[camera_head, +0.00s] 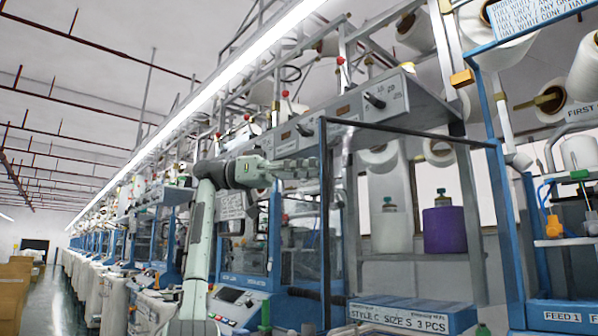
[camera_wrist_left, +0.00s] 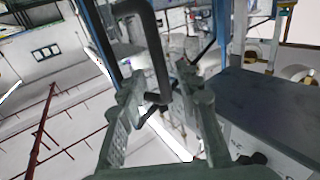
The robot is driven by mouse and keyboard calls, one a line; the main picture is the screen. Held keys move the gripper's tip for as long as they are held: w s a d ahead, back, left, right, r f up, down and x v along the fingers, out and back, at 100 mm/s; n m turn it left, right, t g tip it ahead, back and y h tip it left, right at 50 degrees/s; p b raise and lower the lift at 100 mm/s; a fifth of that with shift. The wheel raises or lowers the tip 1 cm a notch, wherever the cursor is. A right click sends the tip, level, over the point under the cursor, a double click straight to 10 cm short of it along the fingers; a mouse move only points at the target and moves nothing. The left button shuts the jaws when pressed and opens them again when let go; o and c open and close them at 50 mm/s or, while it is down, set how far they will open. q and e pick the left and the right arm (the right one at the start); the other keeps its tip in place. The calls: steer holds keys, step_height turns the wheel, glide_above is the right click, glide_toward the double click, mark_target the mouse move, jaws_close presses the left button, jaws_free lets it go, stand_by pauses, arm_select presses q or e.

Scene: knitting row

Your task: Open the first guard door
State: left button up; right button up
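The guard door in front of me has a dark frame (camera_head: 408,131) and clear panel, and it hangs between blue posts; I cannot tell for sure whether it is fully closed. My left gripper (camera_head: 312,168) is at the door's left upright. In the left wrist view, a dark bent handle bar (camera_wrist_left: 158,62) runs down between the fingers of my left gripper (camera_wrist_left: 163,75). The fingers stand apart, with gaps seeming to show beside the bar. The handle is hard to make out in the head view. My right gripper is not in view.
Behind the door frame stand a white yarn cone (camera_head: 390,228) and a purple yarn cone (camera_head: 444,230). A grey control box (camera_head: 375,98) with knobs sits above. A style sign (camera_head: 400,317) is below. More machines recede left beside an aisle (camera_head: 55,300).

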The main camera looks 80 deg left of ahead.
arm_select(q)
steer(key=v, duration=0.9)
steer(key=shift+s, duration=0.1)
